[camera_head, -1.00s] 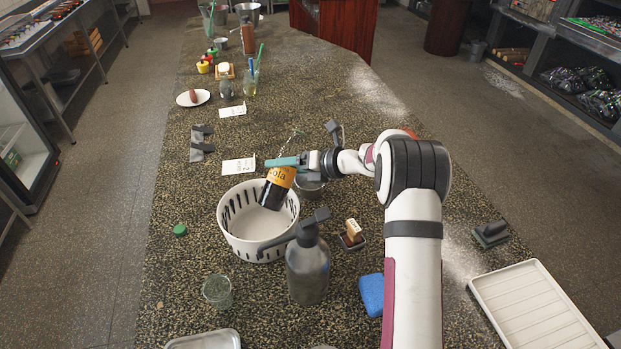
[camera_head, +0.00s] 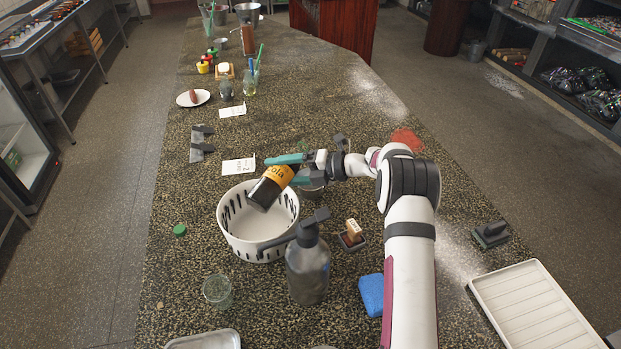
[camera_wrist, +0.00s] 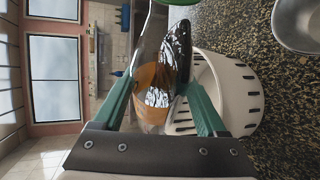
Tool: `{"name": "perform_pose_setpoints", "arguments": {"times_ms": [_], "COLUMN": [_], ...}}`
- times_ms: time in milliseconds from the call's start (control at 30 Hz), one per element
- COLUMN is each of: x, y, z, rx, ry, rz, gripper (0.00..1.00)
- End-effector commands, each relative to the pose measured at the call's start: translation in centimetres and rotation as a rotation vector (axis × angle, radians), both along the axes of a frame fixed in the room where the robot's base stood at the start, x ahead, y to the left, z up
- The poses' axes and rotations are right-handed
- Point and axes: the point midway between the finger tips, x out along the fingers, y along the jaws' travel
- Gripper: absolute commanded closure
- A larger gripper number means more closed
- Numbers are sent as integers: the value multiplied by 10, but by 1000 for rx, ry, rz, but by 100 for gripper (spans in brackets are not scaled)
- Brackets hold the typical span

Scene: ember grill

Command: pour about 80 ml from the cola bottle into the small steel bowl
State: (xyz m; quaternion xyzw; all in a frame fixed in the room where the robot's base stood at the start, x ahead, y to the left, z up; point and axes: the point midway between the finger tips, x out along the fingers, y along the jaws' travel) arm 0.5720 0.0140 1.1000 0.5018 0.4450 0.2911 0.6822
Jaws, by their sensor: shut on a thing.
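The cola bottle (camera_head: 270,188), dark with an orange label, is tilted steeply in my gripper (camera_head: 285,168), above the white slotted basket. Its dark end points down and left in the head view. My gripper is shut on it around the label; the bottle (camera_wrist: 155,85) is between the green fingers (camera_wrist: 160,105) in the wrist view. I cannot see any stream or the level inside the bowl.
The white basket (camera_head: 236,238) stands left of the bowl. A grey spray-type bottle (camera_head: 308,275), a stamp-like block (camera_head: 353,235), a blue sponge (camera_head: 371,294) and a glass (camera_head: 217,291) are nearer. A green cap (camera_head: 180,230) lies left of the basket.

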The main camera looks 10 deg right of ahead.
Motion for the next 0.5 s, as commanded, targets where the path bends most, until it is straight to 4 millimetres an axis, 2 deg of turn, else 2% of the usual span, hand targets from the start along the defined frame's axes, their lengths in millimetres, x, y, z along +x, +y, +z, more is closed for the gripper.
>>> {"name": "perform_pose_setpoints", "arguments": {"times_ms": [500], "x": [2], "y": [-3], "z": [1], "rx": [69], "ry": [63], "rz": [-1], "gripper": [100]}}
